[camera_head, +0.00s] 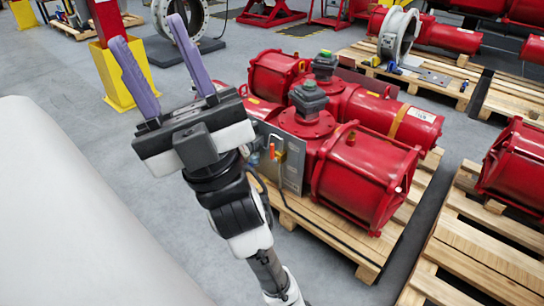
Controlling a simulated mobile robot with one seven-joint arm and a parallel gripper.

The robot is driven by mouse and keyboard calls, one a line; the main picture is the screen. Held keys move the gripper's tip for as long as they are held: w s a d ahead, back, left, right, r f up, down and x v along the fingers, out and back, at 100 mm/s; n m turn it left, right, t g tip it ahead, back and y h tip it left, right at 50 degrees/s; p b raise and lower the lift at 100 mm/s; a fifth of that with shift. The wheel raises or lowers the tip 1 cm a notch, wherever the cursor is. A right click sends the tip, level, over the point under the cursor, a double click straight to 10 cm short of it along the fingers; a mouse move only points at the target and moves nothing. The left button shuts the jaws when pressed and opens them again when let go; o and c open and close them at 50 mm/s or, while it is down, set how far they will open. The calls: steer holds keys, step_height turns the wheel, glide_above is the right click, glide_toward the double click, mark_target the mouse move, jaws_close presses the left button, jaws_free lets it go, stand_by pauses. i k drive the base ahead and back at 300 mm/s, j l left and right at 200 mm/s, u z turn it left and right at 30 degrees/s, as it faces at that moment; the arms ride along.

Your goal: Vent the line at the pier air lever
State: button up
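The pier air lever seems to be the small orange handle (272,151) beside a yellow fitting on a grey panel (293,165). The panel stands at the left side of a red valve actuator (365,175) on a wooden pallet. The handle looks roughly upright, but it is too small to tell its exact setting. My gripper (148,31) has two purple fingers spread wide apart with nothing between them. It is raised up and to the left of the lever, clear of it. My wrist is close to the panel's left edge in the picture and hides part of that area.
The pallet (372,268) carries red cylinders with grey-topped housings (308,97). A black hose runs along its near edge. More pallets with red actuators (520,165) stand at right. A yellow-based post (126,75) stands behind my gripper. Grey floor is open at upper left.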

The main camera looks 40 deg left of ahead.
mark_target(272, 145)
steer(key=i+j+u, duration=0.3)
steer(key=i+j, duration=0.5)
steer(key=j, duration=0.35)
steer(key=i+j+u, duration=0.3)
steer(key=i+j, duration=0.6)
steer(key=j, duration=0.1)
